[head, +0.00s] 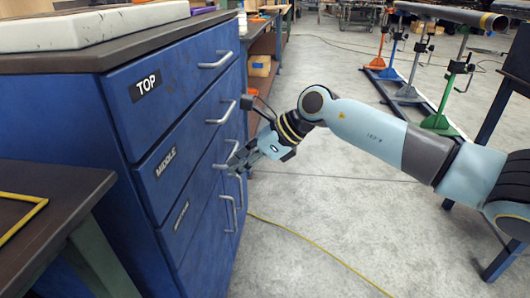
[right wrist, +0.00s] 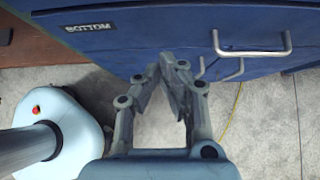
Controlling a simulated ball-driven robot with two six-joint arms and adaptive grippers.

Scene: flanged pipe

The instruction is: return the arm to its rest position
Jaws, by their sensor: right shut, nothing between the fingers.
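My right arm reaches in from the right in the head view. Its gripper (head: 235,165) is shut and empty, beside the front of the blue drawer cabinet (head: 120,140), close to the handles of the lower drawers. In the right wrist view the fingertips of my right gripper (right wrist: 166,62) meet with nothing between them. They point toward the blue drawer front labelled BOTTOM (right wrist: 190,35), with its metal handle (right wrist: 250,52) to the right of the tips. Whether the fingers touch the cabinet cannot be told. My left gripper is not in view.
The drawers look flush. A dark bench (head: 50,190) stands at the front left. Pipe stands (head: 440,115) carry a pipe (head: 455,14) at the back right, and a blue table leg (head: 505,258) stands at the right. A yellow cable (head: 320,252) crosses the otherwise open grey floor.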

